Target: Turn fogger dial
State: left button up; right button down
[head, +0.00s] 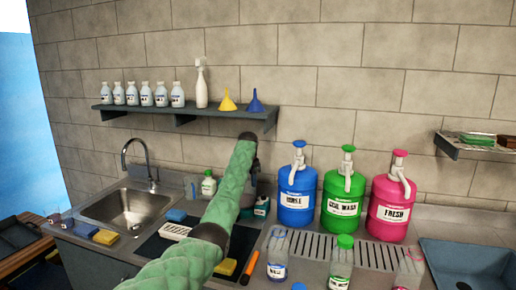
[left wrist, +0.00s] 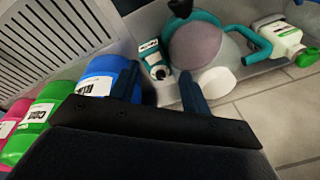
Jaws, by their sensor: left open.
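The fogger appears to be the teal and grey device (left wrist: 195,45) in the left wrist view, with a curved teal handle, a black knob at its top edge and a white round part (left wrist: 215,80) below. I cannot tell which part is its dial. In the head view only a small teal part (head: 261,208) shows; my arm hides the rest. My left gripper (left wrist: 160,78) is open and empty, its two fingers pointing toward the device, apparently apart from it. In the head view it is mostly hidden behind my green-sleeved arm (head: 254,176). My right gripper is not in view.
Blue (head: 297,195), green (head: 341,200) and pink (head: 389,208) pump jugs stand right of the gripper, behind a drain grate (head: 325,247). A white bottle with a green cap (head: 209,186) stands left, near the sink (head: 131,207). A shelf (head: 190,112) hangs above.

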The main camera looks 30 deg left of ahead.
pick_arm(q)
jog(key=d+r+n+t+y, duration=0.1)
jog(key=d+r+n+t, duration=0.2)
jog(key=r, duration=1.3)
jog(key=shift+w+d+t, duration=0.4)
jog(key=shift+f, duration=0.15)
